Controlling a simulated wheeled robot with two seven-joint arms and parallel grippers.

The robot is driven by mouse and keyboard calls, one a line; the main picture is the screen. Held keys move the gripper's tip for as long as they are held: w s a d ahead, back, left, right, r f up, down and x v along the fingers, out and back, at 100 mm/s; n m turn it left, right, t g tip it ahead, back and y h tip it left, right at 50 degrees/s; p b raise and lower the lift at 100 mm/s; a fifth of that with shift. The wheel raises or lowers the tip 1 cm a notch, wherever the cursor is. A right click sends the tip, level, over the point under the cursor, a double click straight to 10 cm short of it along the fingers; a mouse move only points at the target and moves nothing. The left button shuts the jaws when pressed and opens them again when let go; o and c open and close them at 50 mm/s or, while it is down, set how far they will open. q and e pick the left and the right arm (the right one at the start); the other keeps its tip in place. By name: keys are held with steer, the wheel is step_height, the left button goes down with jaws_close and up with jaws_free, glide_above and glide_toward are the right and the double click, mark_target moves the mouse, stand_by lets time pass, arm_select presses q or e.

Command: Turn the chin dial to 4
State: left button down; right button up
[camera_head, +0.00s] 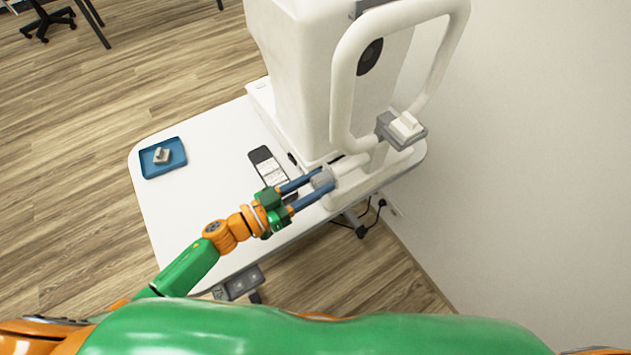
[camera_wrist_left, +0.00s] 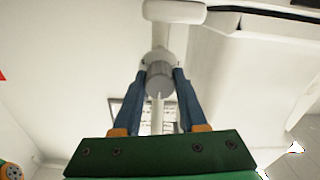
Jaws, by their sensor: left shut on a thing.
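The chin dial is a ribbed grey knob (camera_head: 322,177) on a white shaft, low on the front of the white eye-test machine (camera_head: 303,75). It also shows in the left wrist view (camera_wrist_left: 158,82). My left gripper (camera_head: 321,181) has its two blue fingers on either side of the knob and is shut on it; its fingers also show in the left wrist view (camera_wrist_left: 160,75). A pale line shows on the knob's near face, but I cannot read any number. The chin rest (camera_head: 404,126), a grey holder with a white pad, sits above right. My right gripper is out of view.
The machine stands on a white table (camera_head: 185,215). A dark handset with a pale face (camera_head: 268,168) lies left of the knob. A wall (camera_head: 540,140) closes the right side.

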arm_select(q)
steer(key=m, duration=0.5)
steer(key=shift+m+b, duration=0.3)
steer(key=shift+m, duration=0.1)
steer(key=m, duration=0.5)
steer(key=shift+b, duration=0.4)
steer(key=shift+m, duration=0.3)
steer(key=shift+c, duration=2.2)
jaws_free()
steer(key=shift+w, duration=0.1)
steer(key=shift+a, duration=0.1)
steer(key=b+v, duration=0.1)
steer(key=v, duration=0.6)
